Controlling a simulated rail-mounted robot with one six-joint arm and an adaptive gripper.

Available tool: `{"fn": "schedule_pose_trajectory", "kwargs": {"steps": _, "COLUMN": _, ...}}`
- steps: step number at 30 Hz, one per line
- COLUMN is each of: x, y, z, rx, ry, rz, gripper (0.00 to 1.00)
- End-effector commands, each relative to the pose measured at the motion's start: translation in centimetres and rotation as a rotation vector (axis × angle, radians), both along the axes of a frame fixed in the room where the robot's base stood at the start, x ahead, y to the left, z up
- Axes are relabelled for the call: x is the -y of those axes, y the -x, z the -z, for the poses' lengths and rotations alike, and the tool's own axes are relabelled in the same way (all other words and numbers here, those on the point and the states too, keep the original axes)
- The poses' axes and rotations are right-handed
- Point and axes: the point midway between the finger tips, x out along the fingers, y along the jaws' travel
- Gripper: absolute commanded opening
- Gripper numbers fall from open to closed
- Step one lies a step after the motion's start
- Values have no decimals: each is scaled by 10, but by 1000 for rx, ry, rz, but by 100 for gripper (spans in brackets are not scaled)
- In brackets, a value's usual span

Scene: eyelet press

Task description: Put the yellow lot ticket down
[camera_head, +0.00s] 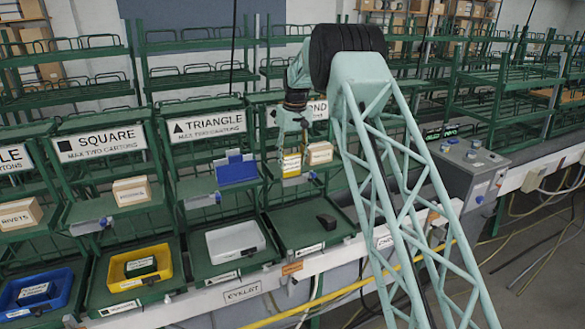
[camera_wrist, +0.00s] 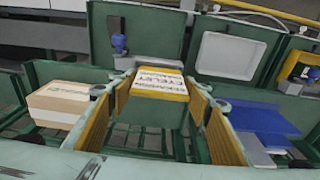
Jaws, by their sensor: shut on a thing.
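My gripper (camera_wrist: 157,92) is shut on the yellow lot ticket (camera_wrist: 158,84), a yellow block with a white printed face. The ticket sits between the fingertips in the wrist view, its print upside down. In the head view my gripper (camera_head: 292,150) hangs in front of the diamond-marked rack bay, with the ticket (camera_head: 291,167) at its lower end. The ticket is to the left of a tan carton (camera_head: 320,153). I cannot tell whether the ticket touches the shelf below it.
The carton also shows at left in the wrist view (camera_wrist: 58,103). Below are a white tray (camera_head: 235,255), a yellow tray (camera_head: 128,284) and a dark object (camera_head: 326,221). A control box (camera_head: 463,165) stands at right.

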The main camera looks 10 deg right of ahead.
Motion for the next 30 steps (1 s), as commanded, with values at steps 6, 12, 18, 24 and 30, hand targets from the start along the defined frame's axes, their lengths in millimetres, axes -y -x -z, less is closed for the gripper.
{"fn": "schedule_pose_trajectory", "kwargs": {"steps": 6, "x": 0, "y": 0, "z": 0, "rx": 0, "ry": 0, "rz": 0, "gripper": 38}}
{"fn": "schedule_pose_trajectory", "kwargs": {"steps": 12, "x": 4, "y": -4, "z": 1, "rx": -1, "ry": 0, "rz": 1, "gripper": 38}}
{"fn": "schedule_pose_trajectory", "kwargs": {"steps": 18, "x": 4, "y": -4, "z": 17, "rx": -3, "ry": 0, "rz": 0, "gripper": 38}}
{"fn": "schedule_pose_trajectory", "kwargs": {"steps": 24, "x": 4, "y": -4, "z": 33, "rx": -2, "ry": 0, "rz": 0, "gripper": 38}}
{"fn": "schedule_pose_trajectory", "kwargs": {"steps": 30, "x": 4, "y": -5, "z": 36, "rx": 0, "ry": 0, "rz": 0, "gripper": 38}}
